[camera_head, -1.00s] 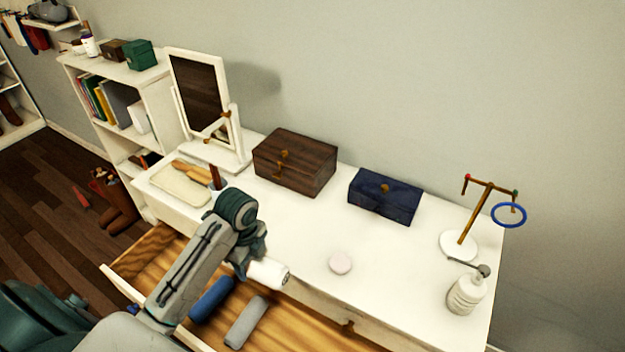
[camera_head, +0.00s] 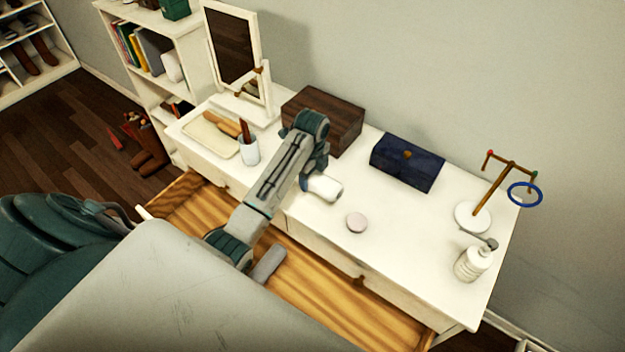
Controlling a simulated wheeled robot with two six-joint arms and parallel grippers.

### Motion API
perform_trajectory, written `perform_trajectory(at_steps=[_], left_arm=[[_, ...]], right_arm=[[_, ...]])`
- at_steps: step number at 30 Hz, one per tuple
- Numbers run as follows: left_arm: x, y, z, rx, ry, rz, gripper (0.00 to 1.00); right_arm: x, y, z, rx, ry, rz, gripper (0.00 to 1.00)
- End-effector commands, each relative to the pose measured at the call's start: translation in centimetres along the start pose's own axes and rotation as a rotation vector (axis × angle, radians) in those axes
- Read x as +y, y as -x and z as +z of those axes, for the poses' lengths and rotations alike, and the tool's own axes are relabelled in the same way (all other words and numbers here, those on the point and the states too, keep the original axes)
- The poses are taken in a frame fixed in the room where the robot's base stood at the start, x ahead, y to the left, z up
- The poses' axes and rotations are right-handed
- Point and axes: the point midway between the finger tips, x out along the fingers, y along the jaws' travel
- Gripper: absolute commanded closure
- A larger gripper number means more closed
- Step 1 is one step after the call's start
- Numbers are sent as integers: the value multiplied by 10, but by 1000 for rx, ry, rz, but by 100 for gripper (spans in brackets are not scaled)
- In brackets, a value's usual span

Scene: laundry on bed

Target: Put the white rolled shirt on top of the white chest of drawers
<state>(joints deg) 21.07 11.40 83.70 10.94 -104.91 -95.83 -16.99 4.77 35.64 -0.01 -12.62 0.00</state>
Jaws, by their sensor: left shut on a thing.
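The white rolled shirt (camera_head: 325,188) is in my left gripper (camera_head: 312,178), which is shut on its left end. The roll is over the top of the white chest of drawers (camera_head: 400,235), between the brown box and the round pale pink item. I cannot tell whether it touches the surface. The chest's drawer (camera_head: 330,300) is pulled open below, and a grey roll (camera_head: 268,264) lies in it, partly hidden by my left arm. My right gripper is not in view.
On the chest top stand a brown wooden box (camera_head: 335,115), a blue box (camera_head: 407,162), a mirror (camera_head: 235,50), a cup (camera_head: 248,150), a tray (camera_head: 208,138), a pink round item (camera_head: 356,222), a jewellery stand (camera_head: 473,215) and a white bottle (camera_head: 472,262). The front middle is clear.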

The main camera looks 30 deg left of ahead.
Motion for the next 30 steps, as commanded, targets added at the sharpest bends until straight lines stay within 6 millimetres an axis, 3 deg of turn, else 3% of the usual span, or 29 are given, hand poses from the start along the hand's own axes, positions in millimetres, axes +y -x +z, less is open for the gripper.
perform_trajectory(at_steps=[4,9,20,21,23,30], left_arm=[[-2,-16,-1,2,1,6,69],[-3,-33,-1,1,1,0,69],[-3,-38,0,1,1,-1,69],[-3,-38,0,1,1,-1,34],[-3,-38,0,1,1,-1,22],[-3,-37,0,1,1,-1,20]], right_arm=[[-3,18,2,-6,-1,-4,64],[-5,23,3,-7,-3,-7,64],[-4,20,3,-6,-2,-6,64],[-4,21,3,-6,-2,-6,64],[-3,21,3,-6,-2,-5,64],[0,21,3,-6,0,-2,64]])
